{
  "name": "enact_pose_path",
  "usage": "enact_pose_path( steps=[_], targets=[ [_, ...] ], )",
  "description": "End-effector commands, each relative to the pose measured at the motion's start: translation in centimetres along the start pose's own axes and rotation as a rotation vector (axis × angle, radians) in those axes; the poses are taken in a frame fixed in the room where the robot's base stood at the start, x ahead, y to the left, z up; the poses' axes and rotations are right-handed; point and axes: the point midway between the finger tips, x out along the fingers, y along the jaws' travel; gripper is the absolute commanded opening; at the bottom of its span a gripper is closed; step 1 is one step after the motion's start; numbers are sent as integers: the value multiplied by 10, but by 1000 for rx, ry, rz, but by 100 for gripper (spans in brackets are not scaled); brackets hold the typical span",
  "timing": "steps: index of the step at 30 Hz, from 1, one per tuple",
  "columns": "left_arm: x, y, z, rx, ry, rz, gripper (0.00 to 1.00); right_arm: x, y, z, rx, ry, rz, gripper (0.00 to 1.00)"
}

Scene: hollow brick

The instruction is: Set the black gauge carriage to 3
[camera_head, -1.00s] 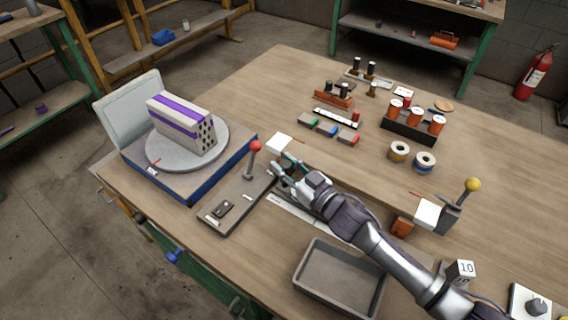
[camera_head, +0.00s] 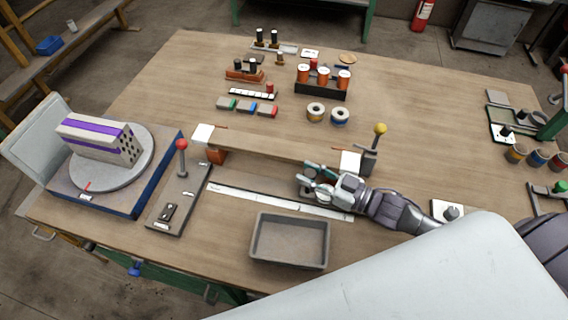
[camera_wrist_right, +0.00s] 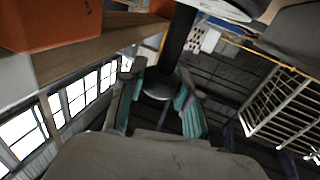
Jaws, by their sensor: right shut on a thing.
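The white gauge scale (camera_head: 250,196) lies along the table with a dark rail behind it; its numbers are too small to read. My right gripper (camera_head: 308,188) is over the right part of this rail. It is shut on a small part, apparently the black gauge carriage, mostly hidden by the fingers in the head view. In the right wrist view a grey rounded piece (camera_wrist_right: 159,86) sits between the green-lined fingers, with a dark bar beyond it. The carriage's exact reading cannot be told. My left gripper is not in view.
A wooden beam (camera_head: 275,147) runs close behind the rail. A yellow-knobbed lever (camera_head: 379,130) stands just behind my right gripper, and a red-knobbed lever (camera_head: 182,146) at left. A grey tray (camera_head: 290,242) lies in front. A turntable (camera_head: 118,180) holds a hollow brick (camera_head: 98,138).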

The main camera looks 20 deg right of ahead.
Motion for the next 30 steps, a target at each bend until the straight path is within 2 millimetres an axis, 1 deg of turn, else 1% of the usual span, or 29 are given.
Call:
enact_pose_path(
  steps=[1, 3, 6, 18, 19, 23, 24, 30],
  targets=[
    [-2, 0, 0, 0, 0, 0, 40, -7, 1, -1, 0, -1, -1, 0],
    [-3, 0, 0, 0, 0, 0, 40, -14, 3, 0, 0, 0, 0, 0],
    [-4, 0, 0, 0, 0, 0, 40, -19, 5, 0, 0, 1, -1, 0],
    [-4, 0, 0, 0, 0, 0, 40, -21, 6, 0, 1, 2, -1, 0],
    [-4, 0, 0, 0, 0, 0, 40, -21, 5, 0, 1, 2, -1, 36],
    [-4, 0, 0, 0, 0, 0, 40, -21, 6, 0, 1, 2, -1, 57],
    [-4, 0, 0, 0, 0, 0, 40, -21, 6, 0, 1, 2, 0, 59],
    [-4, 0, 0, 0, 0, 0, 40, -21, 6, 0, 0, 1, 0, 59]
  ],
)
